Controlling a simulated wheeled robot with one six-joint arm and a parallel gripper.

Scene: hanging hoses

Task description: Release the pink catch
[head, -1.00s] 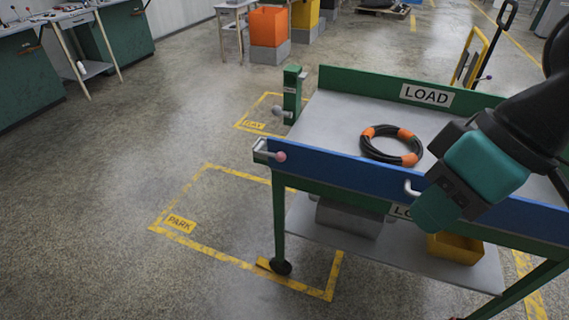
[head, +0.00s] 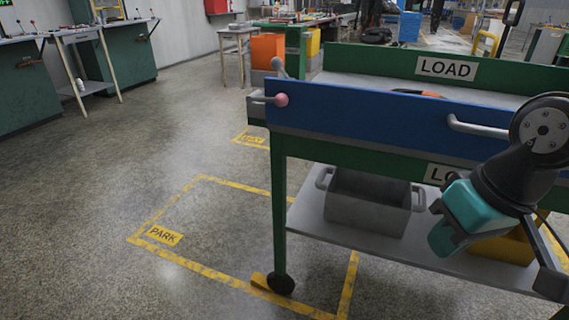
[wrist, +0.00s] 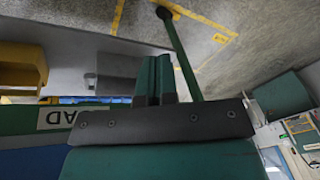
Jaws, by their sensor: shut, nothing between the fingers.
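The pink catch (head: 281,99) is a small pink ball on a grey metal bracket at the left end of the cart's blue side panel (head: 370,118). The panel stands upright along the near side of the cart. My teal gripper (head: 441,238) is at the right, low in front of the cart, near the lower shelf's height and well apart from the catch. Its fingers also show in the wrist view (wrist: 156,80), together and empty. I cannot make out the catch in the wrist view.
The green LOAD cart (head: 490,75) carries a hose (head: 418,93), mostly hidden behind the panel. A grey bin (head: 368,203) and a yellow bin (head: 505,248) sit on its lower shelf. A pale handle (head: 478,127) juts from the panel. The floor at left is open.

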